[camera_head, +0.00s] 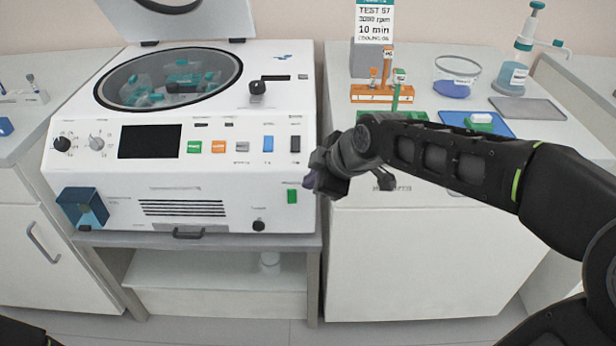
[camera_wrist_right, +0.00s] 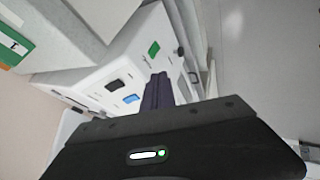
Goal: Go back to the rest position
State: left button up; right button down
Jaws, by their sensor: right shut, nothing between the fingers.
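My right gripper (camera_head: 311,181) is in front of the right edge of the centrifuge (camera_head: 225,175), near its green front button. The gripper is shut and empty. In the right wrist view its dark closed fingers (camera_wrist_right: 157,92) point towards the centrifuge's white panel (camera_wrist_right: 130,75), with the blue and green buttons beside them. I cannot tell whether the fingers touch the panel. My left gripper is out of view; only a dark bit of what may be my left arm shows at the lower left corner of the head view.
The centrifuge lid (camera_head: 185,18) is raised, and teal tubes sit in its rotor (camera_head: 178,85). On the right bench are an orange tube rack (camera_head: 372,95), a green rack, a blue mat (camera_head: 490,127), a glass bowl (camera_head: 455,78) and a pump bottle (camera_head: 513,75). Floor in front is clear.

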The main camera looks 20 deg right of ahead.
jog(key=a+f+m+y+p, duration=0.1)
jog(key=a+f+m+p, duration=0.1)
jog(key=a+f+m, duration=0.5)
jog(key=a+f+m+p, duration=0.2)
jog(key=a+f+m, duration=0.15)
jog(key=f, duration=0.65)
jog(key=s+a+f+m+g+p, duration=0.1)
jog(key=s+a+f+g+p, duration=0.1)
jog(key=s+f, duration=0.5)
jog(key=s+a+f+m+g+y+p, duration=0.1)
jog(key=s+a+f+g+p, duration=0.2)
jog(key=s, duration=1.2)
jog(key=a+f+g, duration=0.1)
jog(key=a+f, duration=0.2)
jog(key=f, duration=0.2)
jog(key=shift+s+a+m+g, duration=0.2)
jog(key=shift+a+m+g, duration=0.1)
jog(key=shift+m+g, duration=0.1)
